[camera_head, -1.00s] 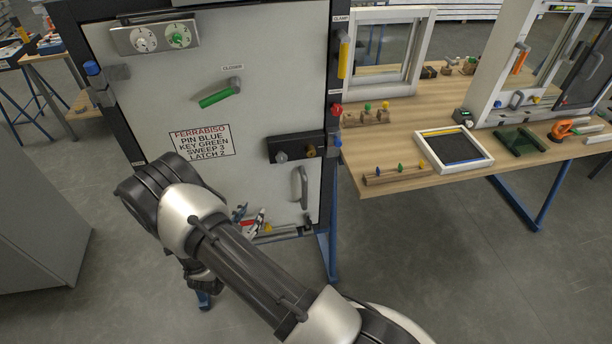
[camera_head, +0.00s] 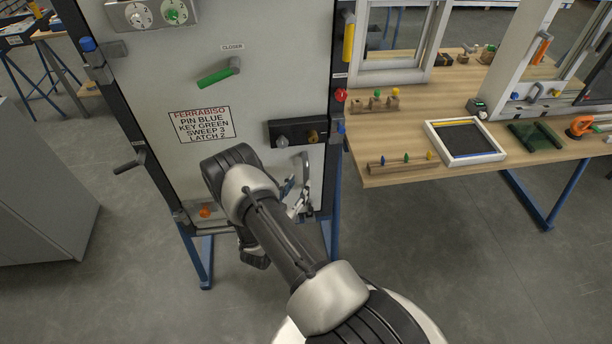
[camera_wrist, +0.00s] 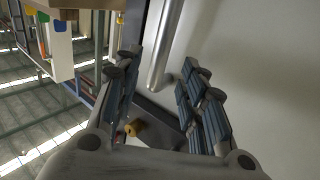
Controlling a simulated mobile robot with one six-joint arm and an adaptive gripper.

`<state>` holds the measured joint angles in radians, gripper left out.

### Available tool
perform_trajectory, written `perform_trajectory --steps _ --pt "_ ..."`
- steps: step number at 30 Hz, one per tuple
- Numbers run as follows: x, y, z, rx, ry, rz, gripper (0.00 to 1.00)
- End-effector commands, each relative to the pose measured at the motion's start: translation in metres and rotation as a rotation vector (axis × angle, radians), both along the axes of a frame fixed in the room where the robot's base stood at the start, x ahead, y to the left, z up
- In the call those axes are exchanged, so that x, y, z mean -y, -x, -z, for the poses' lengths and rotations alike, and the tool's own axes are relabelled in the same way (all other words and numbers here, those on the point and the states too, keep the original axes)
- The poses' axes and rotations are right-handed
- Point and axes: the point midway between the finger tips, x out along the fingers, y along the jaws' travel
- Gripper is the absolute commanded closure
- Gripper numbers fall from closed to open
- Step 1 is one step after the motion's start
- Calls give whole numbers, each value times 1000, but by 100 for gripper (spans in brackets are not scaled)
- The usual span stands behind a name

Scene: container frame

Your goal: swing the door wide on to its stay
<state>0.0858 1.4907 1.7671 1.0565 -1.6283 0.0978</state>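The pale grey door (camera_head: 270,100) stands shut in its dark frame (camera_head: 113,120). Its grey pull handle (camera_head: 306,164) is low on the right side, partly hidden by my gripper (camera_head: 294,190). In the wrist view the handle (camera_wrist: 165,45) shows as a round bar between the fingers of my open gripper (camera_wrist: 160,88), with gaps on both sides. A black latch plate (camera_head: 297,133) with a brass knob (camera_head: 313,136) sits above the handle; the knob also shows in the wrist view (camera_wrist: 133,128). A green closer lever (camera_head: 217,76) and an instruction label (camera_head: 202,126) are on the door.
A wooden bench (camera_head: 400,170) with small parts stands close on the right of the frame. A grey cabinet (camera_head: 40,195) stands at the left. A crank (camera_head: 130,163) sticks out from the frame's left side. The floor in front is clear.

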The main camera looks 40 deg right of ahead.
Motion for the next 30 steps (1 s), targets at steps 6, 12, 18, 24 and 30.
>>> perform_trajectory --steps 6,12,18,24,30 --pt "39 -16 1 2 1 3 62" --pt "56 -26 0 1 0 1 62" --pt "60 -28 0 -1 0 -1 62" --pt "60 -27 0 -1 0 -1 65" --pt "59 -27 0 -1 0 -1 79"
